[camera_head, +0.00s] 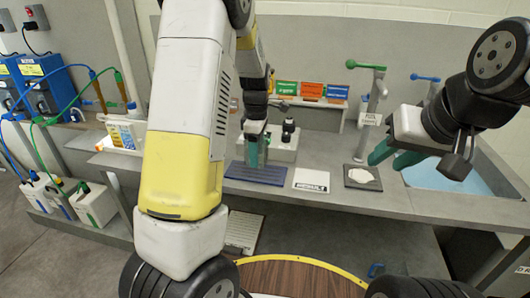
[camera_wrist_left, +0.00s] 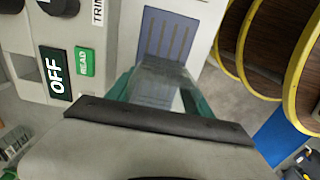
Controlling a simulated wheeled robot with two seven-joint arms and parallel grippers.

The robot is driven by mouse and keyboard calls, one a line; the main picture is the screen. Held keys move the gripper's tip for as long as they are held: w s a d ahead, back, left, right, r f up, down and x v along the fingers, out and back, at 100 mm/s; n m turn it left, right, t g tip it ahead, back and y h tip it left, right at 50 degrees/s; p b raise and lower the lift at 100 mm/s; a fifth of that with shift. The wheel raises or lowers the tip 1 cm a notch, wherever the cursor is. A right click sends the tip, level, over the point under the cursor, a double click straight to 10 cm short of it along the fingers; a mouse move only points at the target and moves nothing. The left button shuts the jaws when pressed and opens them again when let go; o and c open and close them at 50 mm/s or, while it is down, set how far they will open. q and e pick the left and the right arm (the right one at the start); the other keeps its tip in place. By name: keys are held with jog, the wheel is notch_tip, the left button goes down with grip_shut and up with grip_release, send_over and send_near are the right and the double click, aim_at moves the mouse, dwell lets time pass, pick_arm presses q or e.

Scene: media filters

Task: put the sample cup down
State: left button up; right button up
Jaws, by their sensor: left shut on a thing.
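My left gripper (camera_head: 255,152) hangs over the dark blue ribbed mat (camera_head: 262,177) on the counter. In the left wrist view, its green fingers (camera_wrist_left: 163,90) are shut on a clear sample cup (camera_wrist_left: 160,76). The ribbed mat (camera_wrist_left: 166,36) shows just beyond the cup in that view. I cannot tell whether the cup touches the mat. The cup is not clearly visible in the head view. My right gripper (camera_head: 394,152) is at the right, in front of the sink, with its green fingers apart and nothing seen between them.
A white meter (camera_head: 285,146) stands behind the mat; its OFF display (camera_wrist_left: 56,73) and green READ button (camera_wrist_left: 85,62) show in the wrist view. A RESULT card (camera_head: 311,181), a dark pad with white material (camera_head: 362,177) and a water-filled sink (camera_head: 440,180) lie to the right.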

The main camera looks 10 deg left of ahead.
pick_arm(q)
jog(key=shift+a+f, duration=0.15)
jog(key=shift+f, duration=1.65)
jog(key=o, duration=1.4)
jog(key=shift+f, duration=0.1)
jog(key=shift+c, duration=0.2)
notch_tip(320, 180, up, 12)
jog(key=s+d+r+m+t+h, duration=0.1)
jog(key=s+r+m+t, duration=0.2)
jog(key=s+m, duration=0.6)
jog(key=s+d+r+m+t+h, duration=0.1)
jog(key=s+r+m+t, duration=0.2)
jog(key=s+r+m, duration=0.4)
jog(key=shift+s+r+m, duration=0.15)
jog(key=shift+s+m, duration=0.95)
jog(key=shift+s, duration=3)
